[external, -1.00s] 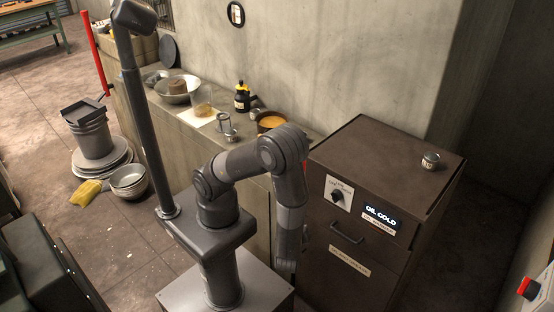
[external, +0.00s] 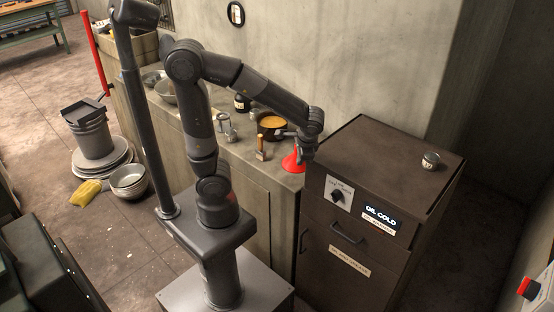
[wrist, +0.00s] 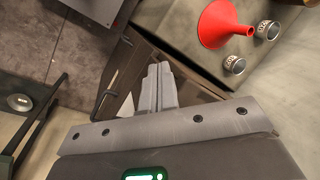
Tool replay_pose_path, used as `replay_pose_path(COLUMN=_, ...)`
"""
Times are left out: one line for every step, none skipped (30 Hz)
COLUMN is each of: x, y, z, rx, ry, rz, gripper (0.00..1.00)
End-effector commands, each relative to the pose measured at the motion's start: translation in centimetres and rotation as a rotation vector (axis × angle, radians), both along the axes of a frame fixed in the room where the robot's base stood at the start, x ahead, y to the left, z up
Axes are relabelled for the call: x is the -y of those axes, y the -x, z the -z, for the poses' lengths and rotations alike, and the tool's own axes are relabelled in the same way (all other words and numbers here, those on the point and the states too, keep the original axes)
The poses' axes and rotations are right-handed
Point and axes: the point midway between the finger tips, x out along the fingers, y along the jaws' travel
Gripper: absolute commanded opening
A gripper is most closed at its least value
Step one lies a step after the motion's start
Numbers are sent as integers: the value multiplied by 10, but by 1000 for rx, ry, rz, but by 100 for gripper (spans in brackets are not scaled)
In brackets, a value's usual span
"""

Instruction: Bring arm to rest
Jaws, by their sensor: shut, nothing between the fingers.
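My gripper (external: 306,155) is at the end of my raised arm, at the right end of the concrete counter (external: 225,160), beside the brown cabinet (external: 345,255). In the wrist view my gripper's two fingers (wrist: 158,68) lie together, with nothing between them. In the external view the fingers are small and partly hard to make out against the cabinet.
A pan (external: 271,124) and a brush (external: 261,150) are nearby. A tin (external: 430,161) stands on the cabinet.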

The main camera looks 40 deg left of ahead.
Motion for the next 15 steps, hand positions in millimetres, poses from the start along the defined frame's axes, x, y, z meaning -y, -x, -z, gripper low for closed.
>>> replay_pose_path(x=-15, y=-4, z=-9, rx=19, ry=41, rz=-53, gripper=0)
replay_pose_path(x=-23, y=-5, z=-13, rx=29, ry=64, rz=-79, gripper=0)
replay_pose_path(x=-33, y=-7, z=-19, rx=43, ry=95, rz=-115, gripper=0)
replay_pose_path(x=-41, y=-7, z=-23, rx=54, ry=118, rz=-141, gripper=0)
replay_pose_path(x=-49, y=-8, z=-27, rx=67, ry=141, rz=-169, gripper=0)
replay_pose_path(x=-59, y=-8, z=-33, rx=86, ry=174, rz=-206, gripper=0)
replay_pose_path(x=-68, y=-8, z=-38, rx=102, ry=198, rz=-234, gripper=0)
replay_pose_path(x=-76, y=-8, z=-42, rx=119, ry=222, rz=-263, gripper=0)
replay_pose_path(x=-87, y=-7, z=-48, rx=143, ry=255, rz=-299, gripper=0)
replay_pose_path(x=-95, y=-6, z=-52, rx=164, ry=279, rz=-326, gripper=0)
replay_pose_path(x=-102, y=-5, z=-56, rx=184, ry=301, rz=-353, gripper=0)
replay_pose_path(x=-112, y=-3, z=-62, rx=213, ry=329, rz=-387, gripper=0)
replay_pose_path(x=-119, y=-1, z=-66, rx=235, ry=352, rz=-413, gripper=0)
replay_pose_path(x=-126, y=0, z=-70, rx=257, ry=371, rz=-435, gripper=0)
replay_pose_path(x=-134, y=3, z=-74, rx=287, ry=396, rz=-465, gripper=0)
